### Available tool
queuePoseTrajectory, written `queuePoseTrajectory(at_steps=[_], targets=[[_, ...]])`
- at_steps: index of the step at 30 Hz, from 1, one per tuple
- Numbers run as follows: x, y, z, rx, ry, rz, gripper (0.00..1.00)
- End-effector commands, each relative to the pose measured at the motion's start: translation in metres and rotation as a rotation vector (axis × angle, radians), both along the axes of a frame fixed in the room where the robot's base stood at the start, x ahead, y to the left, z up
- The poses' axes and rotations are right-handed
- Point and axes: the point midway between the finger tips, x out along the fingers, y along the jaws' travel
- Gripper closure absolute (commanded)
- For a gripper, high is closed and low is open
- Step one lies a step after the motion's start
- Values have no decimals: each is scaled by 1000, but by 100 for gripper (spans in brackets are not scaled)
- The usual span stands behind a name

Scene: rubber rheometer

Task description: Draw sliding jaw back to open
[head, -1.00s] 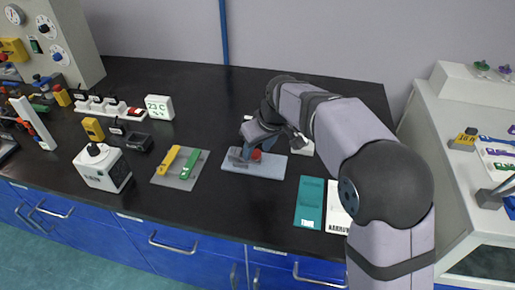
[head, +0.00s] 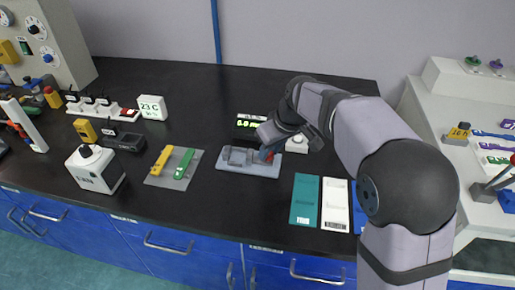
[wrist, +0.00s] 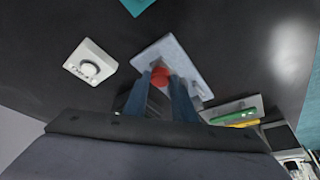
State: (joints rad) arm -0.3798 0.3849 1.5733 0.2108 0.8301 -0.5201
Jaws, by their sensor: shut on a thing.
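The vise-like fixture has a light grey base plate (head: 250,171) on the black bench, also in the wrist view (wrist: 178,50). A grey block (head: 238,156) stands on its left part. The red part of the sliding jaw (head: 268,157) is toward the plate's right end, partly covered by my gripper (head: 265,150). In the wrist view my two blue fingers (wrist: 161,92) are on either side of the red part (wrist: 161,76), shut on it. The lower part of the jaw is hidden by the fingers.
A black display (head: 248,125) and a white knob unit (head: 297,144) stand just behind the fixture. A grey mat (head: 161,180) with yellow and green tools lies to the left. Teal (head: 305,199) and white (head: 335,204) panels lie to the front right.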

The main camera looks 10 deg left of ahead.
Motion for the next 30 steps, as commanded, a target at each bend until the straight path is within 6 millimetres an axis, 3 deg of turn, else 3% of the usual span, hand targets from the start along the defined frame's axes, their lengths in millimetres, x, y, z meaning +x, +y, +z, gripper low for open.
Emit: queuePoseTrajectory(at_steps=[8,9,11,22,30], targets=[[1,-6,0,-8,-1,-2,100],[1,-6,0,-8,-1,-2,69],[1,-6,0,-7,-1,-1,57],[0,-5,3,-4,-2,-1,57],[-8,-13,32,-3,-5,-1,57]])
